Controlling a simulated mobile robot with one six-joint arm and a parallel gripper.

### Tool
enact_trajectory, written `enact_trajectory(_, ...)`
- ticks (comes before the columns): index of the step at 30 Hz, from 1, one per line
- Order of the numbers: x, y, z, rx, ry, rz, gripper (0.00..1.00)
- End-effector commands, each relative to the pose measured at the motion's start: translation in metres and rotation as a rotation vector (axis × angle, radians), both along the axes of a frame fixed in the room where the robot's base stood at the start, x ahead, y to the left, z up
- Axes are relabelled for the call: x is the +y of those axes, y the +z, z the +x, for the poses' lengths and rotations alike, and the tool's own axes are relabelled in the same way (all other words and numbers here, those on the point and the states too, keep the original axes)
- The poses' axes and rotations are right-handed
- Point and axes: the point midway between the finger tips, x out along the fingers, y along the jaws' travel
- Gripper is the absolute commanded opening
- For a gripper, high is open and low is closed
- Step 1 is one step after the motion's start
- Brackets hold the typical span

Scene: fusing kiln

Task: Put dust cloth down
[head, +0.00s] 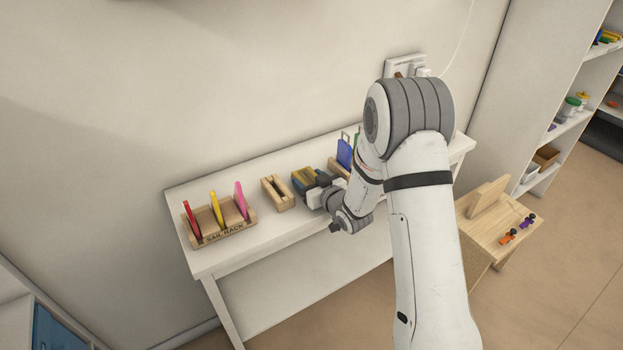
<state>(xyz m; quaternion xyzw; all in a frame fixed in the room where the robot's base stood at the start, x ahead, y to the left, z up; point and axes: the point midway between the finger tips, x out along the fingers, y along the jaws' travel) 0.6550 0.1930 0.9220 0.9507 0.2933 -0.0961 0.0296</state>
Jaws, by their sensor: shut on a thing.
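My gripper (313,184) is low over the white table, right of its middle, and is shut on a small folded yellow and dark item, the dust cloth (301,174). The cloth is at the far side of the fingers, just right of a small slotted wooden block (277,193). My wrist hides part of the cloth, and I cannot tell whether it touches the tabletop.
On the white table (205,266), a wooden sail rack (222,236) holds red, yellow and pink pieces at left. Blue and green pieces (344,153) stand behind my wrist. A small wooden stand (482,229) is at right, with shelves (555,132) beyond.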

Motion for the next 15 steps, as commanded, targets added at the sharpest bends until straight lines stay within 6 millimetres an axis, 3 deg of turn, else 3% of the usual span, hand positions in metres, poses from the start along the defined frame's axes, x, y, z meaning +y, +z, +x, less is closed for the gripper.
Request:
enact_trajectory(9,-0.0006,-0.0039,0.0003,-0.001,-0.001,0.000,0.37)
enact_trajectory(10,-0.0007,-0.0027,0.0003,-0.001,-0.001,-0.001,0.60)
enact_trajectory(15,-0.0009,-0.0021,0.0003,0.000,-0.001,0.000,0.74)
